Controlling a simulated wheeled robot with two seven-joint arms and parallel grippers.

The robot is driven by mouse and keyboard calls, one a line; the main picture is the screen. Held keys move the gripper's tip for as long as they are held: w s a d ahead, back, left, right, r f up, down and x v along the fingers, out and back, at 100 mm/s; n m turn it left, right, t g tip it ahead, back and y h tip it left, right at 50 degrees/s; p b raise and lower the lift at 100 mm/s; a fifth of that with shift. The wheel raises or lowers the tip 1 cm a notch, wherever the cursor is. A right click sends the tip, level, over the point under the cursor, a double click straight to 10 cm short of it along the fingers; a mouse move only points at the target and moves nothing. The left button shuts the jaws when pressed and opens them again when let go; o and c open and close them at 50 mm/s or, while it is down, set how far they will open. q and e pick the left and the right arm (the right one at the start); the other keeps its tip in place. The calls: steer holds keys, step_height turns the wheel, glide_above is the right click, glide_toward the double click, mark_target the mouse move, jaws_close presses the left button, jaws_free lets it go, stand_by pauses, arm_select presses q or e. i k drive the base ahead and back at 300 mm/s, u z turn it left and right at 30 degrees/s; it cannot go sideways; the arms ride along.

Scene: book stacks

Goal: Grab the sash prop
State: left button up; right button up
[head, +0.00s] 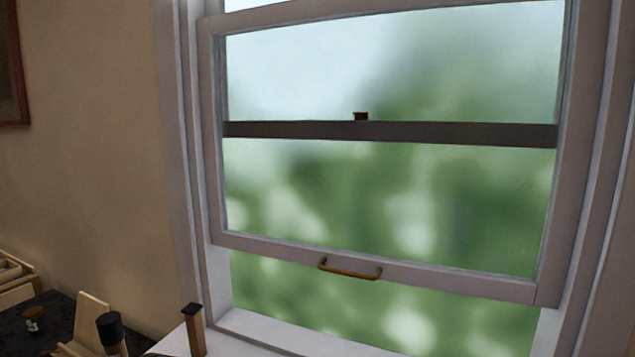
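A short upright wooden stick with a dark cap (194,331), which looks like the sash prop, stands on the white window sill (245,327) at the left end of the window, at the bottom of the head view. A brass handle (349,270) is fixed to that rail. The stick stands apart from the rail, to its lower left. Neither of my grippers is in view.
A dark surface (58,307) at the lower left holds a pale wooden piece (90,318), a black cylinder (111,330), a small knob-like item (32,326) and a wooden tray (14,290).

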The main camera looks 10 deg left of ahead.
mark_target(192, 312)
steer(key=u, duration=0.05)
steer(key=k, duration=0.5)
steer(key=u, duration=1.5)
steer(key=i, duration=0.95)
steer(key=z, duration=1.1)
